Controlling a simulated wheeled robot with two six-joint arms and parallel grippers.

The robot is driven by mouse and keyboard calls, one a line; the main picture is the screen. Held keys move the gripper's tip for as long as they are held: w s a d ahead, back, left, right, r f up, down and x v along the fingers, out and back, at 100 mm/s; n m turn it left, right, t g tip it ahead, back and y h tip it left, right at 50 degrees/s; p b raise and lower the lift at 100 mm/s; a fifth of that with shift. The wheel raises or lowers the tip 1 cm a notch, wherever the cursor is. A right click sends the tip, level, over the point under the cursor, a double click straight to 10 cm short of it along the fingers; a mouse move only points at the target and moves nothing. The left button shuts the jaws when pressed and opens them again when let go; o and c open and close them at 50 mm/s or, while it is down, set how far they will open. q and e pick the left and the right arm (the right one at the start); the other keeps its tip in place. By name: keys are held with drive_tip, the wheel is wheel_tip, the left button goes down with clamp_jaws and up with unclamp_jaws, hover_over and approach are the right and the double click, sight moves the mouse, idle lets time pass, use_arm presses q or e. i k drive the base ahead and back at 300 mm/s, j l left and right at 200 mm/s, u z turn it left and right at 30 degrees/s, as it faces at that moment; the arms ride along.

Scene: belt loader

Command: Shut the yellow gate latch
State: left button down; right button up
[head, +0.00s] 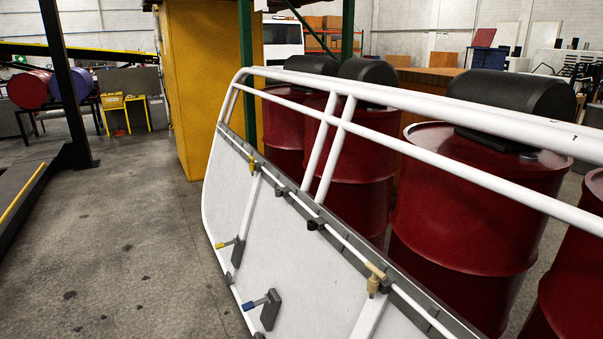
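A white gate (300,232) with tubular rails and white panels stands tilted across the middle and right of the head view. Low on its left part is a latch with a yellow handle (221,244), which sticks out to the left from a dark grey bracket (238,251). I cannot tell from this view whether it is shut. A similar latch with a blue handle (249,305) sits lower and nearer, beside its grey bracket (270,310). Brass-yellow fittings (376,275) are on the upper rail. Neither of my grippers shows.
Red drums (470,190) with black tops stand close behind the gate. A yellow column (205,90) and a green post (246,70) rise behind its far end. Bare concrete floor (120,250) lies open to the left. A dark post (68,90) stands at the left.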

sight(220, 246)
drive_tip(key=i+j+z, duration=0.15)
drive_tip(key=i+j, duration=0.15)
drive_tip(key=i+j+z, duration=0.1)
drive_tip(key=i+j, duration=0.15)
drive_tip(key=i+j+z, duration=0.15)
drive_tip(key=j, duration=0.35)
drive_tip(key=i+j+z, duration=0.15)
drive_tip(key=i+j, duration=0.35)
drive_tip(key=j, duration=0.15)
drive_tip(key=i+j, duration=0.2)
drive_tip(key=j, duration=0.15)
drive_tip(key=i+j, duration=0.15)
drive_tip(key=j, duration=0.2)
drive_tip(key=i+j, duration=0.2)
drive_tip(key=j, duration=0.2)
drive_tip(key=i+j, duration=0.2)
drive_tip(key=j, duration=0.15)
drive_tip(key=i+j, duration=0.2)
drive_tip(key=j, duration=0.15)
drive_tip(key=i+j, duration=0.2)
drive_tip(key=j, duration=0.15)
drive_tip(key=i+j+z, duration=0.1)
drive_tip(key=j, duration=0.25)
drive_tip(key=i, duration=0.1)
